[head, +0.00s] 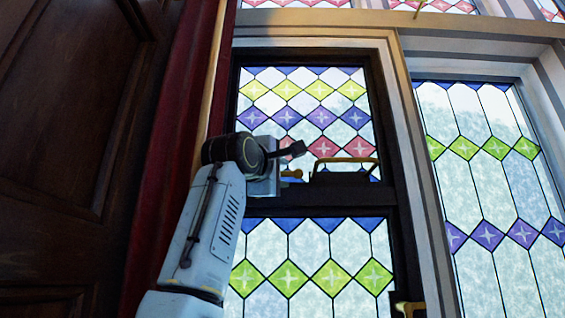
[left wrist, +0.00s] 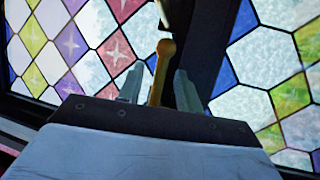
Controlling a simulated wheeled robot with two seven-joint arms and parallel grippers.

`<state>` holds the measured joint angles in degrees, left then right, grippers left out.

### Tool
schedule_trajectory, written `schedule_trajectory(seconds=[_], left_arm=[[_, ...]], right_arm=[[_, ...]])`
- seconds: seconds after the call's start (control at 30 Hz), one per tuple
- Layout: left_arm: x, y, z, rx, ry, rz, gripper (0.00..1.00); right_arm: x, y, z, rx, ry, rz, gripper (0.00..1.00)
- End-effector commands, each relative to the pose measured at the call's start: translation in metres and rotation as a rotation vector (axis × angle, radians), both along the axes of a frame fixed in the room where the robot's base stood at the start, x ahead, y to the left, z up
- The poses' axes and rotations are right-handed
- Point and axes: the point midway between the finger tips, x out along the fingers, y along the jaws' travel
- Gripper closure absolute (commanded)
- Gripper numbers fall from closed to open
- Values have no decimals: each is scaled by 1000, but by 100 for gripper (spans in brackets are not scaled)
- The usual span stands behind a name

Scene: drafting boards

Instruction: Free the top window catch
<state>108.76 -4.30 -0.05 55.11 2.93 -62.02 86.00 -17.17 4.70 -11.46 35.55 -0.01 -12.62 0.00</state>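The top window catch (head: 350,161) is a brass piece on a dark mount on the black rail between the upper and lower panes. A short brass end (head: 291,174) shows left of it, beside my gripper; I cannot tell if the two are joined. My left gripper (head: 291,160) is at the rail, just left of the catch. In the left wrist view, its two grey fingers (left wrist: 158,88) stand apart with a brass rod with a rounded end (left wrist: 160,72) between them. I see no clear contact. My right gripper is not in view.
A second brass fitting (head: 409,309) sits low on the window's right stile. A dark red curtain (head: 165,150) and dark wood panelling (head: 70,150) stand close on the left. A larger stained-glass window (head: 490,190) is on the right, past a pale post.

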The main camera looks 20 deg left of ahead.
Motion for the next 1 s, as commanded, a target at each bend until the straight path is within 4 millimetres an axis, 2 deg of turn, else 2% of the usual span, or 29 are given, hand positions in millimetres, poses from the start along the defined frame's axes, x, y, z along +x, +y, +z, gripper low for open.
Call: schedule_trajectory(seconds=[0.13,0.43,0.7,1.0], left_arm=[[8,-1,2,0,1,0,65],[10,-1,1,0,1,1,65],[10,-1,1,0,1,1,99],[10,-1,0,-1,2,1,100]], right_arm=[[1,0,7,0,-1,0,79],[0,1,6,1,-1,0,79],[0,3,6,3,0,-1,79],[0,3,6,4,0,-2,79]])
